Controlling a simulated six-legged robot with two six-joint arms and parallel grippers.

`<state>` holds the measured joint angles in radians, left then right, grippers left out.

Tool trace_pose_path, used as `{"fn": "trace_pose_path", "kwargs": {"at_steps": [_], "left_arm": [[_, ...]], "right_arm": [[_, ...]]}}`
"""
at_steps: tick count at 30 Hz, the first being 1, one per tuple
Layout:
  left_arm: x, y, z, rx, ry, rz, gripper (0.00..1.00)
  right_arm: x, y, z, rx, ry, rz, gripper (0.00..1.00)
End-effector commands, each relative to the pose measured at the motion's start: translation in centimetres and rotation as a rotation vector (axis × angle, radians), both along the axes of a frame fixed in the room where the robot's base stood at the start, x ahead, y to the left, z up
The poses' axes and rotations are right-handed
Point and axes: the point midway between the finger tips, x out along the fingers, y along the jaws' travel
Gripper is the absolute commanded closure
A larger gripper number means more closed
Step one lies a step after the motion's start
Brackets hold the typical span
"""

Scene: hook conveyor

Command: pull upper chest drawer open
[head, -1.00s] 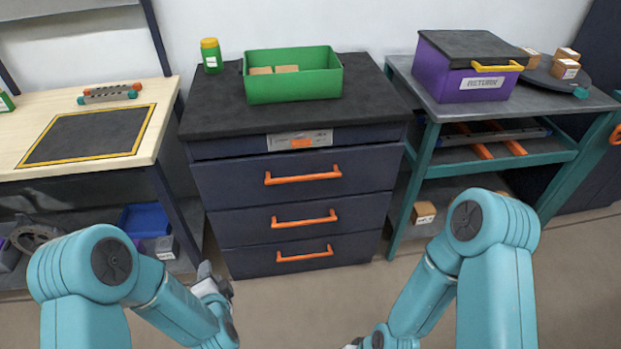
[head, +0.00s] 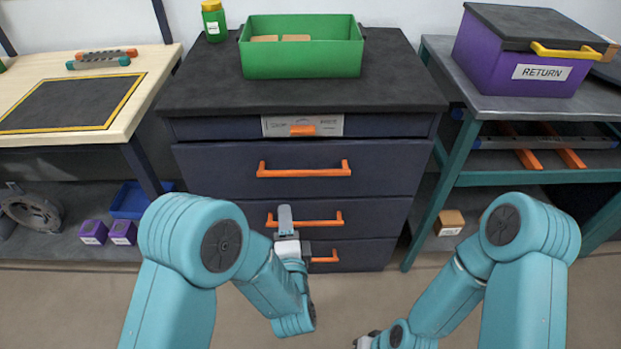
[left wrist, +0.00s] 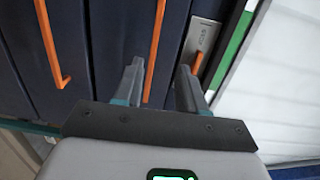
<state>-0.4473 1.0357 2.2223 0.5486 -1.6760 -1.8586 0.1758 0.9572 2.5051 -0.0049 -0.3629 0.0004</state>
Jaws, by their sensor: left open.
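The dark navy chest (head: 330,109) stands in the middle of the head view with all its drawers shut. Its upper drawer (head: 215,159) has an orange bar handle (head: 303,170). My left gripper (head: 286,213) is open and empty in front of the chest, overlapping the middle drawer's handle (head: 322,221) in the head view. In the left wrist view, the upper handle (left wrist: 155,48) lines up between the two open fingers (left wrist: 158,84); contact cannot be told. My right gripper (head: 362,341) is mostly cut off at the bottom edge.
A green bin (head: 303,63) and a green jar (head: 213,20) stand on the chest top. A wooden bench (head: 143,92) is at left. A metal table (head: 508,105) with a purple RETURN box (head: 505,55) is at right. The floor before the chest is clear.

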Motion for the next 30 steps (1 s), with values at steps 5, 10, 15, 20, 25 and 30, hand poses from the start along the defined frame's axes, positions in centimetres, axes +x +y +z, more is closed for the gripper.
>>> {"fn": "trace_pose_path", "kwargs": {"at_steps": [5, 10, 15, 20, 25, 30], "left_arm": [[-1.3, -3.0, -1.4, 0.001, -0.021, -0.072, 0.6], [-1.4, -3.9, -1.3, 0.0, -0.029, -0.094, 0.6], [1.4, -3.8, -1.2, -0.001, -0.03, -0.09, 0.6], [5.3, -3.9, -1.2, -0.002, -0.031, -0.09, 0.6], [9.5, -4.0, -1.3, 0.0, -0.031, -0.091, 0.6], [12.7, -4.2, -1.3, 0.0, -0.03, -0.092, 0.6]], "right_arm": [[0.0, 0.0, -2.3, 0.0, 0.0, 0.0, 0.57], [0.0, 0.0, -2.6, 0.0, 0.0, 0.0, 0.57], [0.0, 0.0, -2.6, 0.0, 0.0, 0.0, 0.57], [0.0, 0.0, -2.9, 0.0, 0.0, 0.0, 0.57], [0.0, 0.0, -3.2, 0.0, 0.0, 0.0, 0.57], [0.0, 0.0, -3.4, 0.0, 0.0, 0.0, 0.57]]}}
